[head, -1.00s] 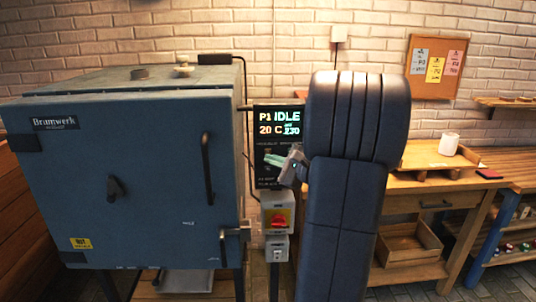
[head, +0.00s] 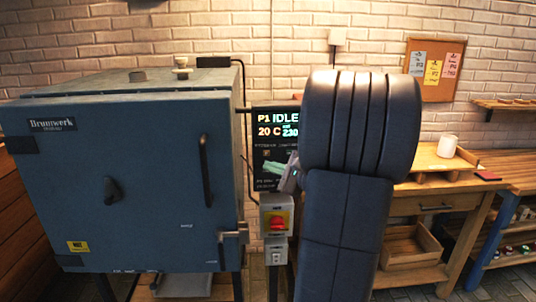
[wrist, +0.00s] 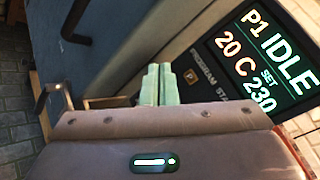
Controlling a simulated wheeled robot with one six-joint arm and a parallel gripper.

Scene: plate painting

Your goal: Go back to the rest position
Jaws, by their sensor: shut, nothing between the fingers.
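My gripper (head: 270,167) shows in the head view as pale green fingertips in front of the kiln's control panel, with my dark arm (head: 345,200) hiding what lies behind it. In the wrist view the green fingers (wrist: 158,84) are together with nothing between them. They are close to the lower left of the control panel (wrist: 240,60). The panel (head: 276,140) reads P1 IDLE, 20 C, set 230. I cannot tell whether the fingers touch it.
A blue kiln (head: 130,190) with its door shut stands at left. A box with a red switch (head: 277,221) is below the panel. A wooden workbench (head: 420,205) stands at right, with a tray and a white cup (head: 447,145). A corkboard (head: 435,70) hangs above.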

